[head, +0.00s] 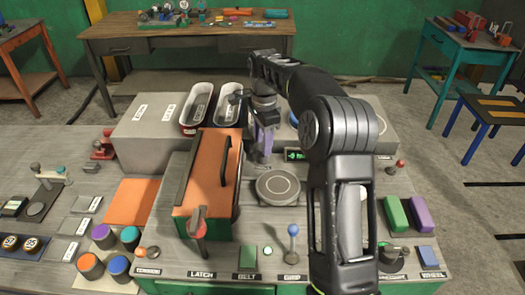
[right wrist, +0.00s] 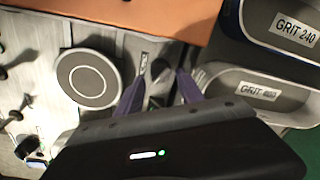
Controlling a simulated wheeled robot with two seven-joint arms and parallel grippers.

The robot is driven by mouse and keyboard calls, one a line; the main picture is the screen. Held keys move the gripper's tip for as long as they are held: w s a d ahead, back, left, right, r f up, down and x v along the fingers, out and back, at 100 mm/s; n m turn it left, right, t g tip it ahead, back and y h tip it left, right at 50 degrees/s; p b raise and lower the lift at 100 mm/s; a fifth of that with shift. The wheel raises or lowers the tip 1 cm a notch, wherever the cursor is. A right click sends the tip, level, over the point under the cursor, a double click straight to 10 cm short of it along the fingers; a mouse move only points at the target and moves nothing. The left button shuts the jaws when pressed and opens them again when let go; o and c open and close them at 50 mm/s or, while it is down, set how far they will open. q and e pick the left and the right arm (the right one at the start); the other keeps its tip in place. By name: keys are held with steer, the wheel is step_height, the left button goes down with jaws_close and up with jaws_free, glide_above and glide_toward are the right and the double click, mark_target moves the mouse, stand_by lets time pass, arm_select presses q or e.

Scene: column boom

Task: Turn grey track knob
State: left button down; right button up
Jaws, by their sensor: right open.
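A small grey piece (right wrist: 160,70) shows between the fingertips near the machine's edge. It may be the track knob, but it is partly hidden and I cannot tell whether the fingers touch it. In the head view the gripper hides this spot. My left gripper is not in view.
Two trays (head: 196,108) with grit labels stand just behind the gripper. A red-handled latch (head: 198,222) is at the machine's front. A blue-topped lever (head: 292,232) stands near the front edge. Green (head: 396,214) and purple blocks lie at right.

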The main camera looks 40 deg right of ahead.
mark_target(261, 159)
steer(key=shift+w+f+p, duration=0.15)
steer(key=shift+f+p, duration=0.25)
steer(key=shift+f, duration=1.9)
steer(key=shift+c, duration=0.2)
jaws_close()
